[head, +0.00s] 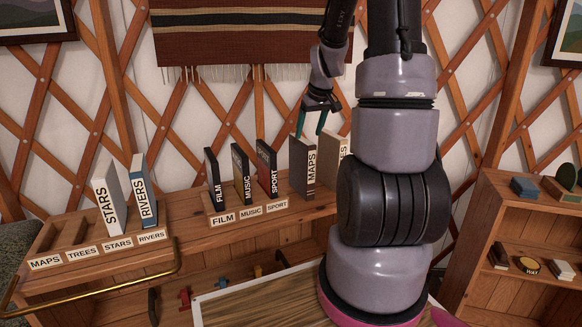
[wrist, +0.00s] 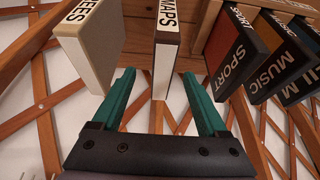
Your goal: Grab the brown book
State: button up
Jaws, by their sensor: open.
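The brown book (head: 299,165), with MAPS on its white spine label, stands upright on the wooden shelf top, right of the SPORT book. My gripper (head: 310,134) is open above it, pointing down. In the wrist view the brown book (wrist: 167,37) appears upside down, its near end between the two green fingers of my gripper (wrist: 158,75). A gap shows on each side, so the fingers do not look closed on it. The book's lower end is out of the wrist view.
A cream book (wrist: 88,45), its label ending in EES, stands close beside the brown book, partly behind my arm in the head view. SPORT (head: 266,168), MUSIC (head: 240,174) and FILM (head: 212,178) stand left. STARS (head: 109,197) and RIVERS (head: 143,192) stand in a labelled rack.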

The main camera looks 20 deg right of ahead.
aim_at(302, 154)
jog(key=x, duration=1)
jog(key=shift+a+f, duration=0.15)
jog(key=shift+a, duration=0.05)
jog(key=shift+f, duration=0.25)
dwell(0.4)
grip_shut()
jog(key=shift+w, duration=0.1)
dwell(1.1)
